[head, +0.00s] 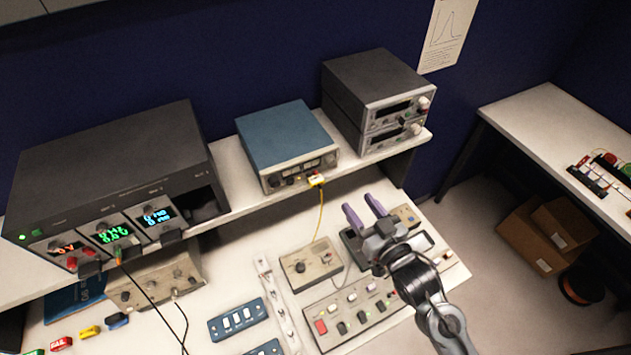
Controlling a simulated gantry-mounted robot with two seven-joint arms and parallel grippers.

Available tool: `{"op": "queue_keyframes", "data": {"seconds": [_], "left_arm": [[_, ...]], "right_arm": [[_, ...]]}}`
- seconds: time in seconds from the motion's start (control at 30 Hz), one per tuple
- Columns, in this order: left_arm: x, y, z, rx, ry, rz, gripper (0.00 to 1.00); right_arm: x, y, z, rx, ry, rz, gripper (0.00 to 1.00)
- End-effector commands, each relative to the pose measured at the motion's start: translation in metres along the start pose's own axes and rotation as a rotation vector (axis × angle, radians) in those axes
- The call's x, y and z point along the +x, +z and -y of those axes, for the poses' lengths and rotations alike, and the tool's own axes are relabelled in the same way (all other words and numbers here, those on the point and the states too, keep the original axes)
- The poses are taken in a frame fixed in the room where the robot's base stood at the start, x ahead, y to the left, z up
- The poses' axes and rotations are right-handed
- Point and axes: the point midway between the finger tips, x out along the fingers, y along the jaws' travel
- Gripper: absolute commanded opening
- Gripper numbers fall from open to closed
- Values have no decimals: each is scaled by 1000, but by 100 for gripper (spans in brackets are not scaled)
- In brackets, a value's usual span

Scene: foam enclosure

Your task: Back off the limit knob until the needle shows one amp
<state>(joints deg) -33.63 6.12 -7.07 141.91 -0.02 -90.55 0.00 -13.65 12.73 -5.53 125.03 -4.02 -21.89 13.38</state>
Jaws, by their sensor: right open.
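My right gripper (361,207) has two purple fingers spread apart with nothing between them. It is above the back right of the bench, pointing toward the shelf, and its wrist hides part of a dark unit below. A small beige box (312,268) with a dark knob sits left of the gripper. A blue-topped instrument (287,143) stands on the shelf, with knobs and small windows on its front and a yellow plug and cable. I cannot make out a needle or read which knob is the limit knob. My left gripper is not in view.
A dark rack supply (115,175) with lit displays stands on the shelf (232,190) at left. Two stacked grey instruments (375,95) stand at right. A button panel (350,305) and blue switch strips (238,320) lie on the bench. Black leads hang at left.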

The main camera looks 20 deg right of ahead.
Motion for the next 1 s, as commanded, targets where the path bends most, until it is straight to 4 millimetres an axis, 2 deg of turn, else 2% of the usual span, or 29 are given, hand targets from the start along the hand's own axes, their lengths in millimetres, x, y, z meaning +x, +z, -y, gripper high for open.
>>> {"op": "queue_keyframes", "data": {"seconds": [0.03, 0.17, 0.37, 0.8, 1.0], "left_arm": [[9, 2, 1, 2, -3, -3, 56], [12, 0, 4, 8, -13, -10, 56], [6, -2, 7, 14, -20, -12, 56], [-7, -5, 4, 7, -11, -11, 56], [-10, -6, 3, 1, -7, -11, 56]], "right_arm": [[5, 1, -2, -8, 0, -17, 52], [13, -8, -4, -17, 0, -43, 52], [32, -15, -4, -18, 0, -49, 52], [99, -17, -3, -18, 0, -48, 52], [115, -17, -3, -19, 0, -47, 52]]}}
